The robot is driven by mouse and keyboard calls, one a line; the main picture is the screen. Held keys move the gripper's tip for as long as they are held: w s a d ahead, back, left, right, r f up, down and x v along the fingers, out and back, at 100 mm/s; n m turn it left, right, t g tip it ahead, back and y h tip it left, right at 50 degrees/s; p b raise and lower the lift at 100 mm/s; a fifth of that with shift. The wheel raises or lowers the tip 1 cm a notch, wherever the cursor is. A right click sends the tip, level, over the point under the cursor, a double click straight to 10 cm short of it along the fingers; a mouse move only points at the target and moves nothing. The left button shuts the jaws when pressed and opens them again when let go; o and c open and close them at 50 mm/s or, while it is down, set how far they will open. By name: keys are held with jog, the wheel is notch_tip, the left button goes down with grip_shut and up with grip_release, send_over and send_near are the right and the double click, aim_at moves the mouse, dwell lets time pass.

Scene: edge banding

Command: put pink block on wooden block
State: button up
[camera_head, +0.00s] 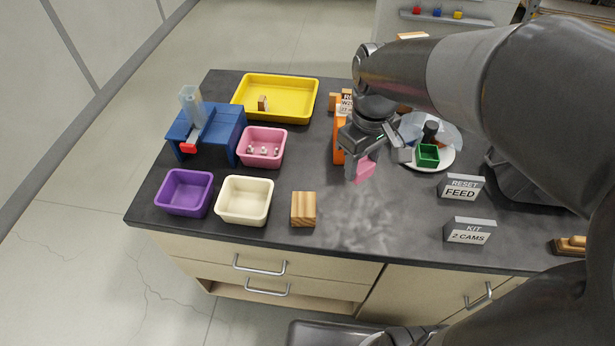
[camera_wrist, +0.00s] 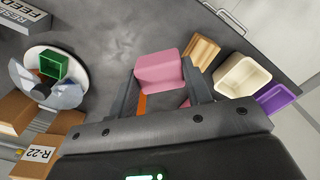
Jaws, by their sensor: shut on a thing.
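The pink block (camera_head: 366,169) is held in my gripper (camera_head: 358,172) above the dark table, right of the wooden block. In the wrist view the pink block (camera_wrist: 160,70) sits between the two fingers of my gripper (camera_wrist: 160,90). The wooden block (camera_head: 303,209) stands near the front edge of the table with its top bare. It also shows in the wrist view (camera_wrist: 203,50), beyond the right finger. My gripper is shut on the pink block, apart from the wooden block.
A cream bin (camera_head: 245,200), a purple bin (camera_head: 185,192) and a pink bin (camera_head: 262,147) stand left of the wooden block. A yellow tray (camera_head: 277,97) lies behind. The table between the wooden block and the signs is clear.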

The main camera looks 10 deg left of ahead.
jog(key=f, duration=0.1)
jog(key=a+f, duration=0.1)
jog(key=f, duration=0.1)
send_over(304, 204)
notch_tip(304, 204, down, 6)
jog(key=shift+f, duration=2.2)
jog(key=shift+f, duration=0.15)
jog(key=o, duration=1)
